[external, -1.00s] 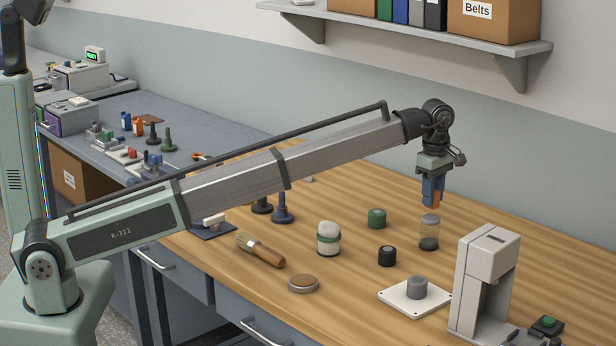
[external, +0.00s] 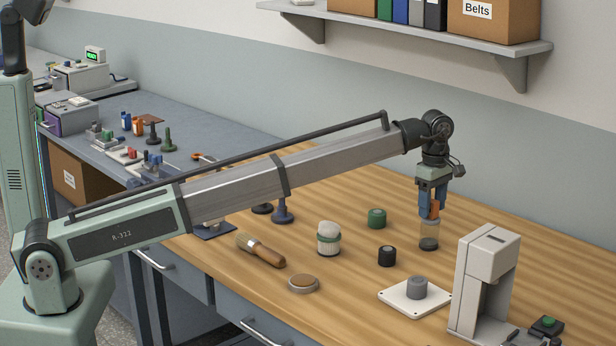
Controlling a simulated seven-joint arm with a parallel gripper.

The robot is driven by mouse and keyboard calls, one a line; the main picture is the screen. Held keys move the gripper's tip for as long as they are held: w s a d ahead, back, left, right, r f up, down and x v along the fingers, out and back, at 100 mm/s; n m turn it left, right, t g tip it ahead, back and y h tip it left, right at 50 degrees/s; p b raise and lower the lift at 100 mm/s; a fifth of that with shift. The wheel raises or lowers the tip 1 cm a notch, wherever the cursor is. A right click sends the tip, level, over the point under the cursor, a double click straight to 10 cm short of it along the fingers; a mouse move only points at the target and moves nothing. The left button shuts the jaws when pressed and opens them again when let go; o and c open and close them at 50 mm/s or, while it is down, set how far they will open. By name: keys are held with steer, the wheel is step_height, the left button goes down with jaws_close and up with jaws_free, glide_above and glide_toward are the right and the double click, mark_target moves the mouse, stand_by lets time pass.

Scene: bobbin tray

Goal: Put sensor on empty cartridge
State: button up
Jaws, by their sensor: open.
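My gripper (external: 431,212) points straight down at the right of the wooden bench, with its blue fingers apart. An orange piece shows between or on the fingers; I cannot tell if it is a pad or a separate object. A clear cylinder with a dark bottom (external: 429,241), which looks like an empty cartridge, stands upright directly below. The fingertips are at its top, and I cannot tell whether they touch it. I cannot tell which object is the sensor.
A green cylinder (external: 377,218) and a black one (external: 387,256) stand nearby. A white plate (external: 396,301) bears a grey cylinder (external: 416,288). A tall grey stand (external: 484,285) rises at the right. A brush (external: 262,251) and a round disc (external: 303,284) lie on the left.

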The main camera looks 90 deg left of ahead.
mark_target(433, 201)
steer(key=shift+r, duration=0.15)
step_height(433, 201, up, 12)
stand_by(0.6)
